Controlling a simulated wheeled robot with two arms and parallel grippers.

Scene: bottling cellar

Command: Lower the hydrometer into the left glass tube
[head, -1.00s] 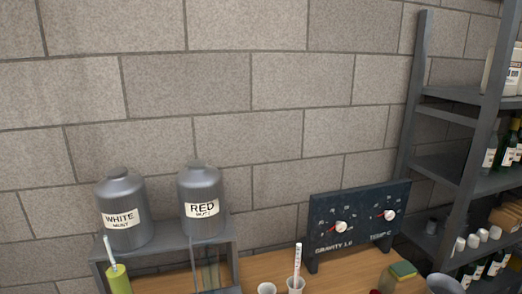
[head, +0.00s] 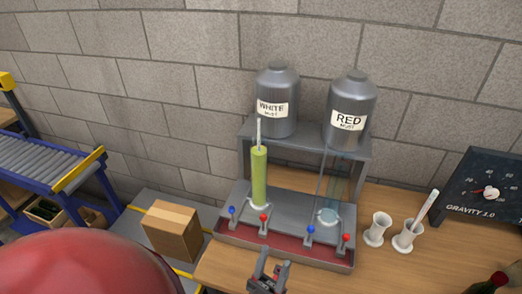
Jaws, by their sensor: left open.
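The left glass tube (head: 259,180) stands upright on the rack under the white must tank and is full of green liquid. A thin pale stem, which looks like the hydrometer (head: 259,133), sticks up out of its mouth; its lower part is hidden in the liquid. The right glass tube (head: 334,190) is clear and looks empty, under the red must tank. My left gripper (head: 272,262) is open and empty at the bottom of the view, in front of the rack's red tray and apart from the tubes. My right gripper is not in view.
White tank (head: 277,115) and red tank (head: 349,115) stand on the rack. Blue and red levers line its front. Two white cups stand right, one (head: 404,238) holding a marked stick (head: 426,206). A gauge panel (head: 488,190) is behind. A cardboard box (head: 172,232) sits left.

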